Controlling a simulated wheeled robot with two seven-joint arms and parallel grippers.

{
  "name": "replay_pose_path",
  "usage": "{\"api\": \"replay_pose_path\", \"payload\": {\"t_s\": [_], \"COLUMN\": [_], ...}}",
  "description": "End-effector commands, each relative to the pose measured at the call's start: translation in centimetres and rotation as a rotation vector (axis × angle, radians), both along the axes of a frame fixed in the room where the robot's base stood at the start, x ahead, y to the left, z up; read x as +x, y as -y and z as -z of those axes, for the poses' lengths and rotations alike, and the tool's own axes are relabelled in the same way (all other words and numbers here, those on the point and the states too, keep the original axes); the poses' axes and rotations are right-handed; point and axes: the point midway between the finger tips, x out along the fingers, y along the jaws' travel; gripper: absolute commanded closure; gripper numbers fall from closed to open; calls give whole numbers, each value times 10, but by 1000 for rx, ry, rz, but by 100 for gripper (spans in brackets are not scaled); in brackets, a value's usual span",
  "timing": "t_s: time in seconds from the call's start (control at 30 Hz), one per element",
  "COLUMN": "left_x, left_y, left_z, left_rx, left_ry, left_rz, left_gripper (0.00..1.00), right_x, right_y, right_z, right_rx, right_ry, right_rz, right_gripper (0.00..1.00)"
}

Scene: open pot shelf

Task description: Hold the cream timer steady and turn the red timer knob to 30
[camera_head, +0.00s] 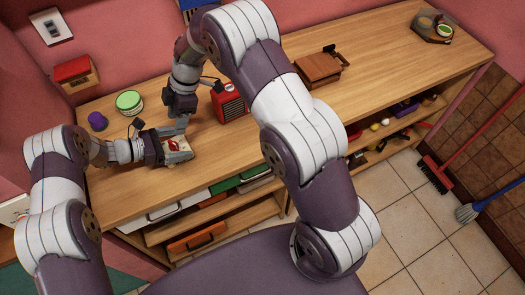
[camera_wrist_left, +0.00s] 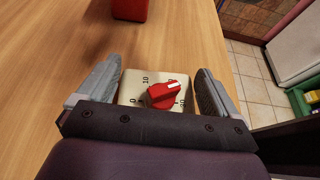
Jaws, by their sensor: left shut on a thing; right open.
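The cream timer (camera_wrist_left: 155,78) lies on the wooden counter between the fingers of my left gripper (camera_wrist_left: 160,90), which is shut on its sides. Its red knob (camera_wrist_left: 163,95) faces up, with a white pointer line aimed to the upper right in the left wrist view. The marks 0 and 10 show at its left; another mark at lower right is partly hidden. In the head view, the timer (camera_head: 169,143) shows small beside my left gripper (camera_head: 177,150). My right gripper (camera_head: 180,126) is open and points down just behind the timer; its fingertips are hard to make out.
A red radio-like box (camera_head: 229,101) stands to the right, close to my right arm. A green-lidded jar (camera_head: 129,103) and a purple object (camera_head: 97,121) stand at the back left. A wooden box (camera_head: 318,68) is farther right. Open shelves lie below the counter's front edge.

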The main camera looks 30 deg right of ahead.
Motion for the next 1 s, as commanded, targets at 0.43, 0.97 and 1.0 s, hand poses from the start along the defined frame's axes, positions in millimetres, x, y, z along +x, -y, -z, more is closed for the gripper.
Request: {"api": "replay_pose_path", "payload": {"t_s": [0.43,0.97,1.0], "left_x": [0,0,0], "left_y": [0,0,0], "left_z": [0,0,0], "left_rx": [0,0,0], "left_ry": [1,0,0], "left_rz": [-1,0,0], "left_gripper": [46,46,46], "right_x": [-43,-167,-176], "right_y": [51,119,122], "right_z": [-2,-28,-30], "right_rx": [-154,-265,-264], "right_ry": [-239,-292,-290], "right_rz": [731,1438,1472], "right_gripper": [46,46,46]}}
